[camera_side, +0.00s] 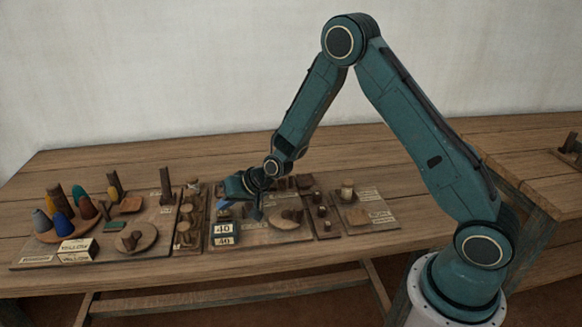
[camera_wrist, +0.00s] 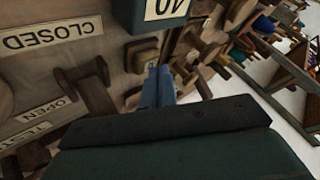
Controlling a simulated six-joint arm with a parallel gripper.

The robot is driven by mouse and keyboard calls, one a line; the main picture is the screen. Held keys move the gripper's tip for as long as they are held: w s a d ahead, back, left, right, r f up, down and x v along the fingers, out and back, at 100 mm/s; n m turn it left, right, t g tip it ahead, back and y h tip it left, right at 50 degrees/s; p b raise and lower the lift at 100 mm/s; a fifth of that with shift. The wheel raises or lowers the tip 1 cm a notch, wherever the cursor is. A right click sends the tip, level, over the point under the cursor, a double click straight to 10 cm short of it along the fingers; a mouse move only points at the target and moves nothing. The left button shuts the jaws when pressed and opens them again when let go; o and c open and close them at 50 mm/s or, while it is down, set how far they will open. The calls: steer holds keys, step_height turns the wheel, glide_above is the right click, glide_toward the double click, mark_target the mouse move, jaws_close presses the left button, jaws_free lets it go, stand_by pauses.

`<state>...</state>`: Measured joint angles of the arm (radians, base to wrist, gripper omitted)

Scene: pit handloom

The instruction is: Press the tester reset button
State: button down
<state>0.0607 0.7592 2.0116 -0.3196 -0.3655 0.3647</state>
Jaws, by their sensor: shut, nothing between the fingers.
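My gripper (camera_side: 257,212) is shut and empty, pointing down over the middle board of the bench. In the wrist view its blue fingers (camera_wrist: 158,88) are together, close above the fittings. A tester-like block with two "40" plates (camera_side: 222,233) stands just left of my gripper in the side view. One "40" plate (camera_wrist: 165,9) shows upside down at the top of the wrist view. A small dark block (camera_wrist: 143,55) lies beside the fingertips. I cannot tell which part is the reset button, or whether the fingers touch anything.
Upside-down labels CLOSED (camera_wrist: 52,34) and OPEN (camera_wrist: 46,111) lie near a wooden lever (camera_wrist: 90,88). A spool (camera_side: 347,189) stands right. The bench's back strip (camera_side: 110,160) is clear.

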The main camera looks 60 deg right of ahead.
mark_target(228, 212)
steer(key=shift+f, duration=0.65)
stand_by(0.6)
steer(key=shift+r, duration=0.15)
steer(key=shift+w+r, duration=0.1)
steer(key=shift+r, duration=0.9)
steer(key=shift+r, duration=2.5)
steer(key=shift+r, duration=0.1)
